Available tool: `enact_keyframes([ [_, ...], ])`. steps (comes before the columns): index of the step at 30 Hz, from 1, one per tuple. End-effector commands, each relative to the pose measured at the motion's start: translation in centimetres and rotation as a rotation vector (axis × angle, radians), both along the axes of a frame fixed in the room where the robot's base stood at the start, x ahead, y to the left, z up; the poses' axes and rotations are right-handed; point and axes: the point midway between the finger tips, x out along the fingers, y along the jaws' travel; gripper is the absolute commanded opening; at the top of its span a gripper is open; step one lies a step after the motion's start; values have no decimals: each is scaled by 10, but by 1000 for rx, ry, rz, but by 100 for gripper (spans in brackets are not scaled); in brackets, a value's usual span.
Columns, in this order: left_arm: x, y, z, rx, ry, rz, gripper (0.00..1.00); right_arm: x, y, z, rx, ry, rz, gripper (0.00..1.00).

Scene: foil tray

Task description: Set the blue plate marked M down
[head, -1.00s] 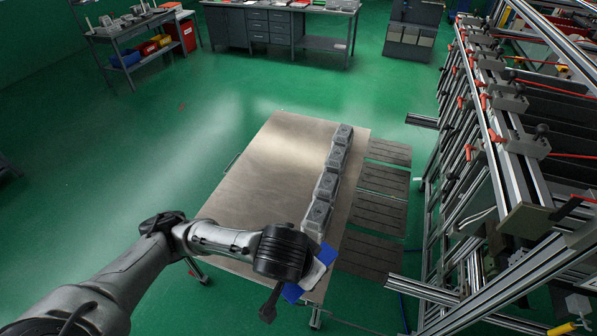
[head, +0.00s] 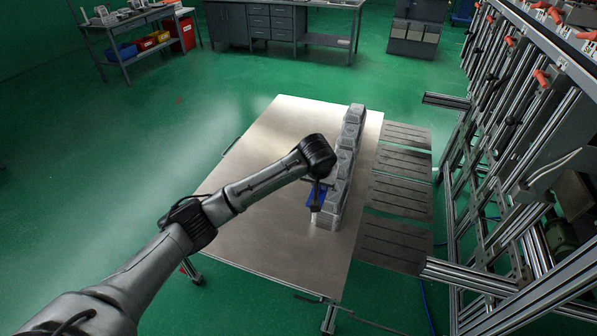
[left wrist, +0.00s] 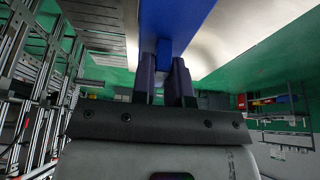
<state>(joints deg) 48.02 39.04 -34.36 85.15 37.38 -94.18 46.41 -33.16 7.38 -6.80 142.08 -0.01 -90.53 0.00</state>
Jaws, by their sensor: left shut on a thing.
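The blue plate (head: 316,198) shows in the head view as a small blue patch below my left wrist, at the near end of a row of grey boxes. Most of it is hidden by the wrist, and I cannot tell whether it touches the table or a box. In the left wrist view the blue plate (left wrist: 175,18) fills the top middle, with a narrow blue part between the fingers. My left gripper (left wrist: 163,62) is shut on that part. The letter M is not visible. My right gripper is in neither view.
The metal table (head: 265,165) is bare left of the row of several grey boxes (head: 350,133). Dark flat panels (head: 399,198) lie along its right side. An aluminium frame rack (head: 520,150) stands farther right. Workbenches stand at the back.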

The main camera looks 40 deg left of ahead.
Motion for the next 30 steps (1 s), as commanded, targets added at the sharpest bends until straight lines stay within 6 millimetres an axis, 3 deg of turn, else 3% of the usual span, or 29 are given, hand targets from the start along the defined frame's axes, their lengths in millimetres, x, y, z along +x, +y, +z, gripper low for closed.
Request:
enact_keyframes([
  [1, 8, 14, -34, -2, 2, 28, 0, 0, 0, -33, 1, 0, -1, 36],
  [9, 36, 88, -127, -1, 2, 144, 0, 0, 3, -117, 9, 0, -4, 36],
  [18, 45, 165, -237, -1, 3, 262, 0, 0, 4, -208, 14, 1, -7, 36],
  [24, 40, 204, -298, -2, 3, 320, 0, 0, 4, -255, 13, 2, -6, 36],
  [30, 33, 226, -337, -1, 2, 355, 0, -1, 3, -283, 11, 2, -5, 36],
])
